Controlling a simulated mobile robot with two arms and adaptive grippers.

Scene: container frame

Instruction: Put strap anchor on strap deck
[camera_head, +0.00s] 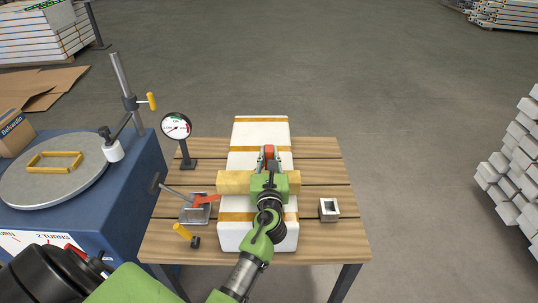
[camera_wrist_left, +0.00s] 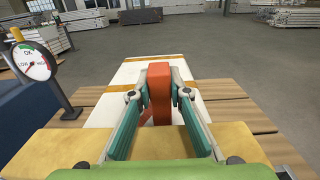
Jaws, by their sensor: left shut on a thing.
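My left gripper (camera_head: 268,158) is shut on an orange-red piece (camera_wrist_left: 159,88), which appears to be the strap anchor. In the left wrist view the piece stands upright between the two fingers (camera_wrist_left: 160,95). It is over the long white block (camera_head: 260,133) with tan bands, which may be the strap deck; I cannot tell whether the piece touches it. A yellow wooden bar (camera_head: 232,182) lies across the block, partly hidden under the gripper. My right gripper is not in view.
The block lies on a slatted wooden table (camera_head: 325,230). On the table are a round gauge (camera_head: 176,126) on a stand, a grey metal device with an orange handle (camera_head: 196,212), a yellow-handled tool (camera_head: 184,233) and a small hollow metal block (camera_head: 329,209). A blue turntable machine (camera_head: 130,185) stands left.

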